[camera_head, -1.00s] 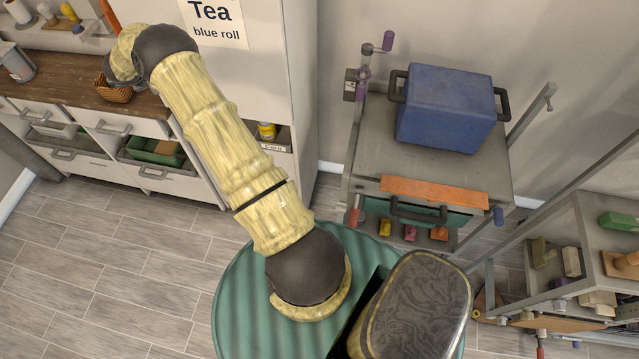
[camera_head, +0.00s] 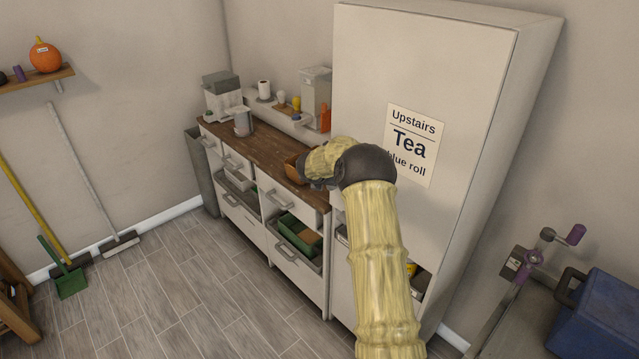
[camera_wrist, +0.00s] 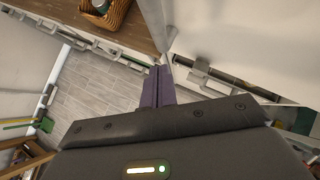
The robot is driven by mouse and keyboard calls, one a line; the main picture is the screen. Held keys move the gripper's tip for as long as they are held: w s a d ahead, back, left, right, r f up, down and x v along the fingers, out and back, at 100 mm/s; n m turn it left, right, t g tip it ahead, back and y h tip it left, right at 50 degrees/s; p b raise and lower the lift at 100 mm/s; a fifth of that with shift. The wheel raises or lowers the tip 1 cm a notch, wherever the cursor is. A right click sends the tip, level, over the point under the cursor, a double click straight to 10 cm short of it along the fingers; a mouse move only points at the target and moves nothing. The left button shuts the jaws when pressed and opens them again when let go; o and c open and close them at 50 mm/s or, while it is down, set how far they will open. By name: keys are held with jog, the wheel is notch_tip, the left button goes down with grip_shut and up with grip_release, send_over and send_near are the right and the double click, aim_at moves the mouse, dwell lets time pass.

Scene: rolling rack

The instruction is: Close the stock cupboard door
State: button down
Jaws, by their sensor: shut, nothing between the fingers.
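The tall white cupboard (camera_head: 430,60) stands against the back wall, its front bearing a paper sign (camera_head: 408,146) that reads "Upstairs Tea blue roll". Its upper front looks like one flat panel; I cannot tell how far the door stands from its frame. My arm covers part of its lower front. In the wrist view my gripper (camera_wrist: 158,88) shows as purple fingers, shut and empty. The fingertips are close to a pale upright edge (camera_wrist: 156,25); I cannot tell whether they touch it. In the head view my fingers are hidden behind my wrist.
Left of the cupboard runs a wooden counter (camera_head: 262,150) with drawers, some pulled out, one holding a green box (camera_head: 298,236). A wicker basket (camera_wrist: 108,12) sits on the counter. A trolley with a blue box (camera_head: 600,318) stands at right.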

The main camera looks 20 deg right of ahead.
jog(key=b+v, duration=0.2)
jog(key=v, duration=0.7)
jog(key=shift+r+b, duration=0.3)
jog(key=shift+b, duration=0.1)
jog(key=shift+w, duration=0.1)
